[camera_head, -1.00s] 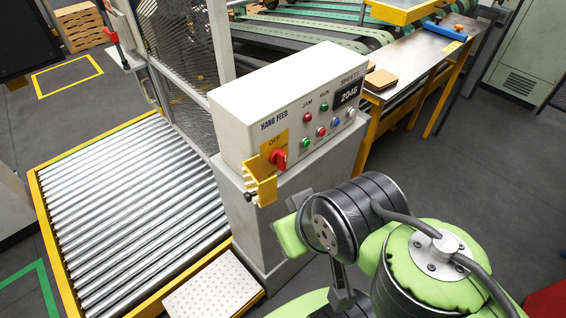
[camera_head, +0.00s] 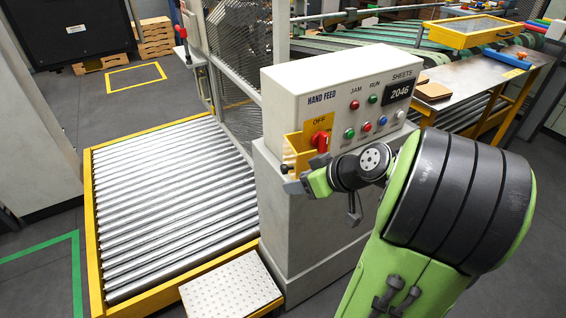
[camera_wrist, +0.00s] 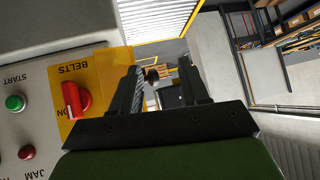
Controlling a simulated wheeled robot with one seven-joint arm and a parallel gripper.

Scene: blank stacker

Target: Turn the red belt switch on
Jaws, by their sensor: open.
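The red belt switch (camera_head: 320,140) is a rotary knob on a yellow plate at the left of the control box (camera_head: 335,90) front. "OFF" is printed above it in the head view. In the wrist view the red knob (camera_wrist: 75,99) sits on the yellow plate marked "BELTS", left of my fingers. My gripper (camera_wrist: 163,80) is open and empty, beside the plate and not around the knob. In the head view my gripper (camera_head: 290,180) is small and partly hidden by my wrist, just below and left of the switch. A yellow bracket (camera_head: 300,155) stands beside the switch.
Green, red, blue and white buttons sit right of the switch, close to my wrist. A roller conveyor (camera_head: 170,190) lies at left, with a mesh guard (camera_head: 232,90) behind. A perforated step (camera_head: 230,290) stands in front. A metal table (camera_head: 490,80) is at right.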

